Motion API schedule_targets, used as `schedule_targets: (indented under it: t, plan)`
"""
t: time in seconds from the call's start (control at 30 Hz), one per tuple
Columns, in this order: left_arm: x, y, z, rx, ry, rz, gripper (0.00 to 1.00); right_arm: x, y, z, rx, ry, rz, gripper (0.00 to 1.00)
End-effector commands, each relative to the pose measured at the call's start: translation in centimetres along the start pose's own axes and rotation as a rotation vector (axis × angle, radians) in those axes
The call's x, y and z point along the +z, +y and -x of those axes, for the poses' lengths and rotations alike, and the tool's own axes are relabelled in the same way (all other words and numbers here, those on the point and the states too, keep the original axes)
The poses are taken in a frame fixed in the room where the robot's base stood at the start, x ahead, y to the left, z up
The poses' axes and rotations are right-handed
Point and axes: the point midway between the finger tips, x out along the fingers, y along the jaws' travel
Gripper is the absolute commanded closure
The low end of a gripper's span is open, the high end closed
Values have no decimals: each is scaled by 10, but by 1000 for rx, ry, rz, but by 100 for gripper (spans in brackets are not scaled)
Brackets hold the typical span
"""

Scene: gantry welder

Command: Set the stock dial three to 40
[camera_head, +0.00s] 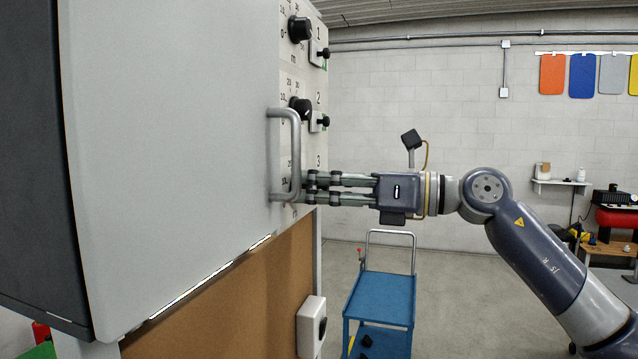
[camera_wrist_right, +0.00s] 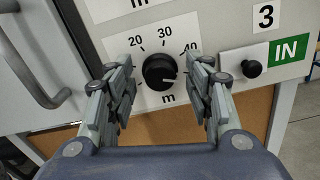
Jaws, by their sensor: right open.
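Stock dial three is a black round knob (camera_wrist_right: 160,71) on the grey panel, in the middle of the right wrist view. Its white mark appears to point right and slightly down, past the 40 label (camera_wrist_right: 189,47). The 20 and 30 labels show above the knob; the left finger covers part of the scale. My right gripper (camera_wrist_right: 163,82) is open, with one finger on each side of the knob and gaps visible between. In the head view my right gripper (camera_head: 308,187) is at the panel beside the number 3, and the dial is hidden there. My left gripper is out of view.
A grey door handle (camera_head: 292,150) stands out close to the right fingertips. Dial one (camera_head: 299,29) and dial two (camera_head: 300,107) are above, each with a small black knob beside it. A small black knob (camera_wrist_right: 252,68) sits right of dial three. A blue cart (camera_head: 385,297) stands below.

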Motion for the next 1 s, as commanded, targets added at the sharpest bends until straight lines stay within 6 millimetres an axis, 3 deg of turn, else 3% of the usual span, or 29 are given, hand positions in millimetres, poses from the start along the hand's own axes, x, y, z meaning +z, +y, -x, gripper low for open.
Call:
schedule_targets:
  t: [0.1, 0.13, 0.3, 0.67, 1.0]
  plan:
    - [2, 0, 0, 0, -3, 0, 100, 0, 0, 0, 0, 0, 0, 52]
    - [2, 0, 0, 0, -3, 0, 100, 0, 0, 0, 0, 0, 0, 57]
    - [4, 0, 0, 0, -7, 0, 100, 0, 0, 0, 0, 0, 0, 95]
    - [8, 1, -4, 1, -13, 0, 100, -1, 0, 0, 0, -2, 30, 96]
    - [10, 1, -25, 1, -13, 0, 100, -2, 0, 0, 0, -3, 234, 96]
